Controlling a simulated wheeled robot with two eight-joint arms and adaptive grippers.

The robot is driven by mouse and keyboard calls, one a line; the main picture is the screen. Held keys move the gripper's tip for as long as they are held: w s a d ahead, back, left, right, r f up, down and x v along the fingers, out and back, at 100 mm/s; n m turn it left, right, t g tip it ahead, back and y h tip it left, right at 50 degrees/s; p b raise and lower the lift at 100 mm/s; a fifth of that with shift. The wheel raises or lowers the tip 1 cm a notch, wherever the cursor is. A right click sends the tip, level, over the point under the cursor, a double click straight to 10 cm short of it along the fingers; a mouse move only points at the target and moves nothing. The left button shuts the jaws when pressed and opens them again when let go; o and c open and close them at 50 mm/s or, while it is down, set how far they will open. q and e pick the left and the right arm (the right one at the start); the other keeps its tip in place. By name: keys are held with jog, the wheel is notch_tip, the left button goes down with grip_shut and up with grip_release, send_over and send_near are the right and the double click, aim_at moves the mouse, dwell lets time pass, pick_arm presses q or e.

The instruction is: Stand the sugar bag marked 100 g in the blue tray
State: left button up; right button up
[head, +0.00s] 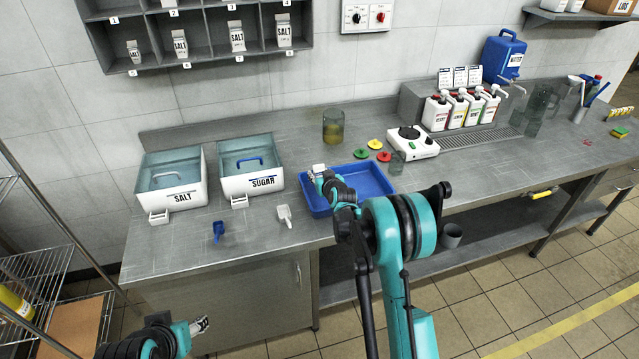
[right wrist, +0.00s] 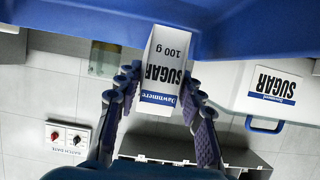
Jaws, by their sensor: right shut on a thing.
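The sugar bag (right wrist: 162,68), white with a blue band and marked SUGAR 100 g, is held between the fingers of my right gripper (right wrist: 160,95). In the head view the small white bag (head: 318,169) shows at the left part of the blue tray (head: 374,195), with my right gripper (head: 323,178) at it. The bag looks roughly upright, its 100 g end towards the tray. I cannot tell whether its base touches the tray floor. My left gripper (head: 201,325) is low in front of the bench, away from everything; its fingers are too small to read.
The sugar bin (head: 252,185) and salt bin (head: 172,192) stand left of the tray. A white scoop (head: 285,216) and blue scoop (head: 218,231) lie before them.

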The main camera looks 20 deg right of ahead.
notch_tip(320, 180, down, 3)
jog(key=shift+b, duration=0.4)
jog(key=shift+r, duration=0.1)
jog(key=o, duration=1.2)
